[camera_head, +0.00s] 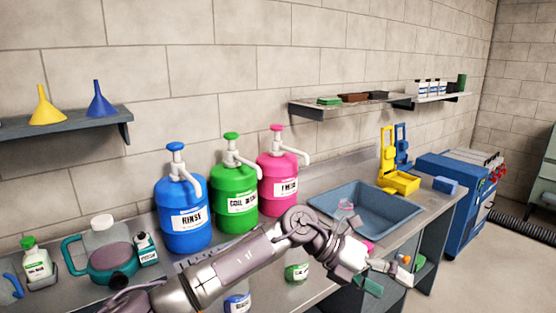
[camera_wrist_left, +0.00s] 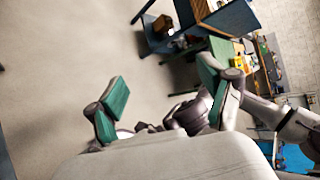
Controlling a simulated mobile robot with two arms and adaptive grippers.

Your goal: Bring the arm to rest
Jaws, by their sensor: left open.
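My left arm comes in from the lower left in the head view and reaches across the front of the counter. My left gripper (camera_head: 388,275) is at the counter's front edge, just below the blue sink basin (camera_head: 325,205). In the left wrist view the two green-padded fingers of the left gripper (camera_wrist_left: 165,95) stand wide apart with nothing between them, over grey floor. My right gripper is not seen in the head view.
Blue (camera_head: 182,215), green (camera_head: 234,190) and pink (camera_head: 278,185) pump jugs stand along the wall behind the arm. A teal-handled jug (camera_head: 108,255) stands at left. A blue cabinet (camera_head: 462,210) is at right. Floor is clear at lower right.

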